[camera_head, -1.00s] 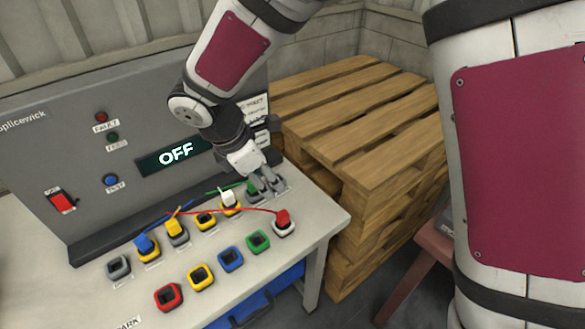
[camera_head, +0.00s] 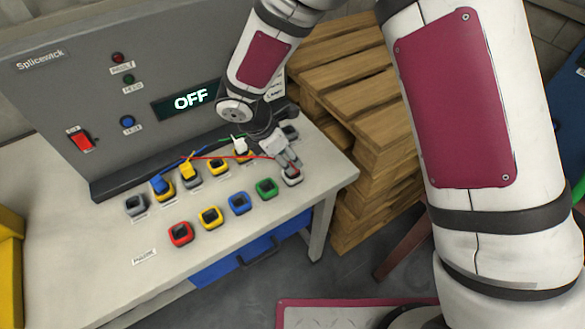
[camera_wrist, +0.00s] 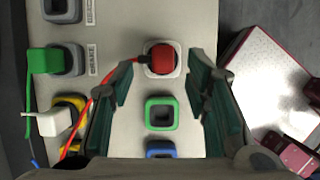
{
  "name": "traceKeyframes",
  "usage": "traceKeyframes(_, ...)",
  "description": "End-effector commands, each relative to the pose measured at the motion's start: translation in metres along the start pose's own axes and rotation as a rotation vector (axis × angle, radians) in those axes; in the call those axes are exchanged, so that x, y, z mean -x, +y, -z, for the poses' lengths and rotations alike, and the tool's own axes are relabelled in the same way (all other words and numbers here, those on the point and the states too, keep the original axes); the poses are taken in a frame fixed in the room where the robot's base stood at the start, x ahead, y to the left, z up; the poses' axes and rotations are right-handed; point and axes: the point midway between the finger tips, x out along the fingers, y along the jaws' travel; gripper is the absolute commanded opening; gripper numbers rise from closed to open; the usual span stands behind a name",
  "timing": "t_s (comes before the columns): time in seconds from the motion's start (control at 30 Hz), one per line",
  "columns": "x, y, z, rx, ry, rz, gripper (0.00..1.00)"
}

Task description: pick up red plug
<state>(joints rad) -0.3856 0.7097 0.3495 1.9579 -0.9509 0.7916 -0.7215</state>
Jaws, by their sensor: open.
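The red plug (camera_wrist: 162,57) sits in a white-rimmed socket (camera_wrist: 162,73) in the wrist view, with a red wire running from its left side. In that view my gripper (camera_wrist: 165,85) is open, its two green-padded fingers standing left and right of the plug's line and apart from it. In the head view my gripper (camera_head: 292,163) is over the right end of the socket rows, above the white socket (camera_head: 292,178). There the fingers mostly hide the red plug.
A green plug (camera_wrist: 43,61) and a white plug (camera_wrist: 55,123) with wires stand left in the wrist view. An empty green socket (camera_wrist: 161,112) lies near the red plug. Blue (camera_head: 161,184) and yellow (camera_head: 187,169) plugs stand further left. A wooden pallet stack (camera_head: 345,90) adjoins the bench.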

Motion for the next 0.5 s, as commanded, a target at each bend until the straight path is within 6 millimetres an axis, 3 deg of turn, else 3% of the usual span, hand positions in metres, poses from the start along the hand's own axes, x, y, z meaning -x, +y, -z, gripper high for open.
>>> traceKeyframes(0.27, -0.038, -0.004, -0.003, 0.001, 0.001, 0.004, 0.43)
traceKeyframes(0.5, -0.045, -0.003, -0.003, -0.001, 0.001, 0.001, 0.43)
